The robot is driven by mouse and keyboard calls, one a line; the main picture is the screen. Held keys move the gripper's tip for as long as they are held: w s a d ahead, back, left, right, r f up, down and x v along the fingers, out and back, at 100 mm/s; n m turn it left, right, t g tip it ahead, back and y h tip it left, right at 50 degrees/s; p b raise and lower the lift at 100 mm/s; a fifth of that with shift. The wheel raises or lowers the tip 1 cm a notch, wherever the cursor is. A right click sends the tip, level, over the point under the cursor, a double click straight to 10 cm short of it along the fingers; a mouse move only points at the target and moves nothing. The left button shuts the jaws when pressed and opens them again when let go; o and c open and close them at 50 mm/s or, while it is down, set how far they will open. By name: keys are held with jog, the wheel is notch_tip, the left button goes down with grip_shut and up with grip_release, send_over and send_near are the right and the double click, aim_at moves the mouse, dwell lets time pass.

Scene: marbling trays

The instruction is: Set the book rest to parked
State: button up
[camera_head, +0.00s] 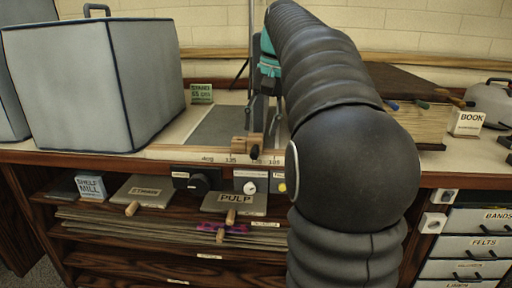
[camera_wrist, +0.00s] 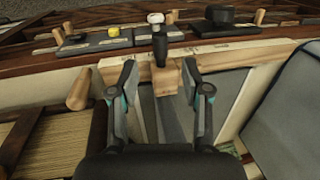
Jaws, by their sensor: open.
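A wooden block (camera_head: 247,145) with a dark knob (camera_head: 254,152) sits at the front of a grey panel (camera_head: 218,128), behind a scale strip (camera_head: 215,158) marked in degrees. I cannot tell for sure that this is the book rest. In the wrist view the wooden crosspiece (camera_wrist: 112,70) and dark upright knob (camera_wrist: 159,48) lie just beyond my gripper (camera_wrist: 159,72). My gripper is open, its two fingertips on either side of the wood's middle; contact is unclear. In the head view my arm hides much of the area right of the block.
A large grey covered box (camera_head: 95,85) stands at the left. A control with a black dial (camera_head: 198,182) sits below the table edge. Shelves and labelled drawers (camera_head: 478,243) lie lower.

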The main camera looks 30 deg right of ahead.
aim_at(255, 150)
jog(key=f, duration=0.4)
jog(key=a+f+b, duration=0.1)
jog(key=f, duration=0.1)
jog(key=shift+w+f, duration=0.2)
jog(key=shift+w, duration=0.15)
grip_shut()
jog(key=shift+a, duration=0.1)
